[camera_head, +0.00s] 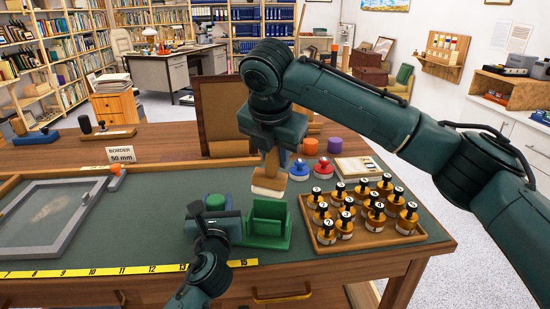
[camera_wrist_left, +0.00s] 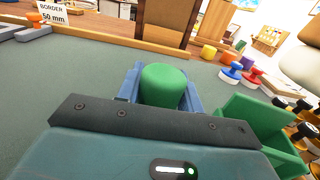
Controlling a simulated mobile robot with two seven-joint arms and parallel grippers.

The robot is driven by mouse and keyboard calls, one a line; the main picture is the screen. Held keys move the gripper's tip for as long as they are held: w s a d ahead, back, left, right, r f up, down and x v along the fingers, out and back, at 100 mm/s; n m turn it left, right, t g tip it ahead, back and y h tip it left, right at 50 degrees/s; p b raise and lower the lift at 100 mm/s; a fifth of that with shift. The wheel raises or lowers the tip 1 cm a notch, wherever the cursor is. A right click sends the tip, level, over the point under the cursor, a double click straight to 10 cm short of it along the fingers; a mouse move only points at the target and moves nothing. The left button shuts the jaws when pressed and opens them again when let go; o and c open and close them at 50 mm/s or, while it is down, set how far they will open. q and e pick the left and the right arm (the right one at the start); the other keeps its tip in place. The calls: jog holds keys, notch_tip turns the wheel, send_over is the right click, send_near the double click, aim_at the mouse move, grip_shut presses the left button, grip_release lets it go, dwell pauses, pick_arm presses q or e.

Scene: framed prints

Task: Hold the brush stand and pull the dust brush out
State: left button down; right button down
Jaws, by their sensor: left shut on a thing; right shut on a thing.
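The green brush stand (camera_head: 264,241) sits near the front edge of the work table, with an upright slotted holder. A green round post (camera_head: 215,201) stands at its left; whether the two join is hidden. My left gripper (camera_head: 213,213) is shut around this post, which also shows between its blue fingers in the left wrist view (camera_wrist_left: 162,84). My right gripper (camera_head: 270,143) is shut on the wooden handle of the dust brush (camera_head: 269,182). The brush hangs upright with its pale bristle end down, just above the holder in the picture.
A wooden tray of several numbered bottles (camera_head: 405,234) stands right of the stand. Blue and red knobbed stampers (camera_head: 299,168) lie behind. A grey frame (camera_head: 50,208) lies at left, and a yellow ruler strip (camera_head: 110,271) runs along the front edge.

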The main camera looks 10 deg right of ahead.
pick_arm(q)
jog(key=c, duration=0.8)
grip_release()
jog(key=shift+c, duration=0.2)
